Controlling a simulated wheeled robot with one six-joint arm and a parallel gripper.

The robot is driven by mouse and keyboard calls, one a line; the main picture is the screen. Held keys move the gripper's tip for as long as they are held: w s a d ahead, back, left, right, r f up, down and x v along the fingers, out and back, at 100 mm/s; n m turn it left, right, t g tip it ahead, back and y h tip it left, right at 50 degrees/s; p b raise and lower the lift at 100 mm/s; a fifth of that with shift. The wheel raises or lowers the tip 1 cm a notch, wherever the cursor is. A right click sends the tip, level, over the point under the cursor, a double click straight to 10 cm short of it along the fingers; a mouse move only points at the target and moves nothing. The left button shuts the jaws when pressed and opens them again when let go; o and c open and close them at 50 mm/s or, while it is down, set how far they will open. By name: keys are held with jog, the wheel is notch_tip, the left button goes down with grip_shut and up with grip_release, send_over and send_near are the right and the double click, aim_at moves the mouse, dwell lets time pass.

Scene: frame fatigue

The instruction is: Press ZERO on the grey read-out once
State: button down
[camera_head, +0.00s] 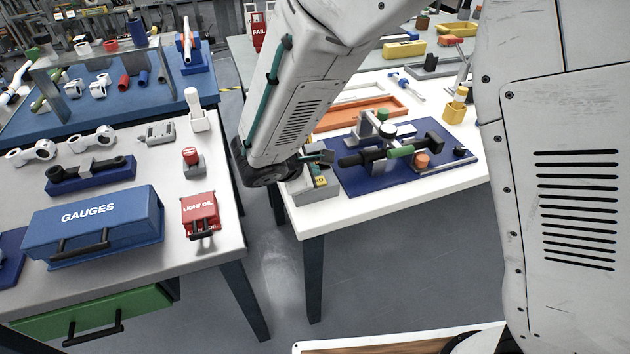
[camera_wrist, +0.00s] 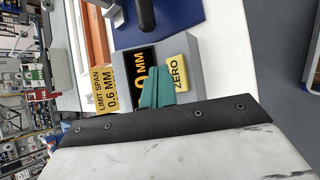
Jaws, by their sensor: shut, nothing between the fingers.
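The grey read-out (camera_wrist: 188,45) stands on the white table; in the head view it shows (camera_head: 318,194) partly behind the end of my arm. It has a black display (camera_wrist: 140,62) with yellow figures reading "0 MM", partly covered by my fingers. The yellow ZERO key (camera_wrist: 179,74) is to the right of the display in the wrist view. My gripper (camera_wrist: 158,72) shows as teal fingers, shut and empty, in front of the display's lower part and just left of ZERO. I cannot tell whether the fingertips touch the read-out.
A yellow "LIMIT SPAN 0.6 MM" label (camera_wrist: 108,92) is left of the display. A dark blue plate (camera_head: 358,186) with a gauge fixture lies beside the read-out. An orange tray (camera_head: 345,120) is behind. An open floor gap separates the left bench (camera_head: 225,222) from this table.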

jog(key=shift+r, duration=2.25)
jog(key=s+d+r+m+g+y, duration=0.2)
jog(key=s+d+r+m, duration=0.3)
jog(key=s+d, duration=0.3)
jog(key=s+d+r+m+g+y, duration=0.1)
jog(key=s+d+r+m+g, duration=0.1)
jog(key=s+d+r+m, duration=0.3)
jog(key=s+d+r+m+g+y, duration=0.1)
jog(key=s+d+r+m+y, duration=0.1)
jog(key=s+d+r+m, duration=0.3)
jog(key=s+d+m, duration=0.4)
jog(key=s+d, duration=0.1)
jog(key=s, duration=0.3)
jog(key=shift+s+d+r+g+y, duration=0.25)
jog(key=shift+d+r+g+y, duration=0.05)
jog(key=shift+d+g, duration=0.1)
